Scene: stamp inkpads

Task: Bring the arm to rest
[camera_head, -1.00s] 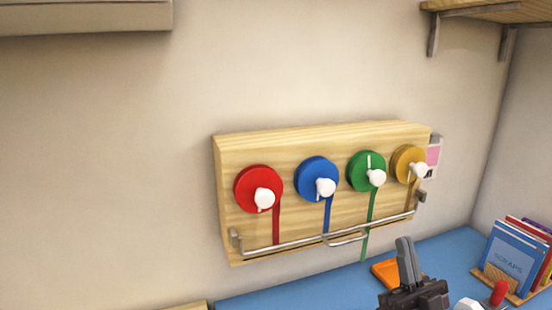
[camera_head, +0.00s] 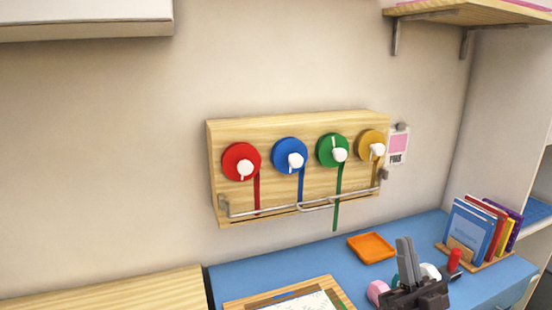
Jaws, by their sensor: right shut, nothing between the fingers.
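My right gripper (camera_head: 407,262) shows at the bottom right of the head view, above the blue desk top (camera_head: 325,262). Its dark grey fingers point up and are shut together with nothing between them. The fingers stand apart in the picture from the orange tray (camera_head: 371,247), which lies behind and to the left. My left gripper is not in view.
A wooden wall rack (camera_head: 290,185) holds red, blue, green and yellow ribbon spools above the desk. Books (camera_head: 472,230) and a red-topped object (camera_head: 454,258) stand right of my gripper. A pink roll (camera_head: 377,292) is close at its left. A framed board (camera_head: 290,296) lies at the front.

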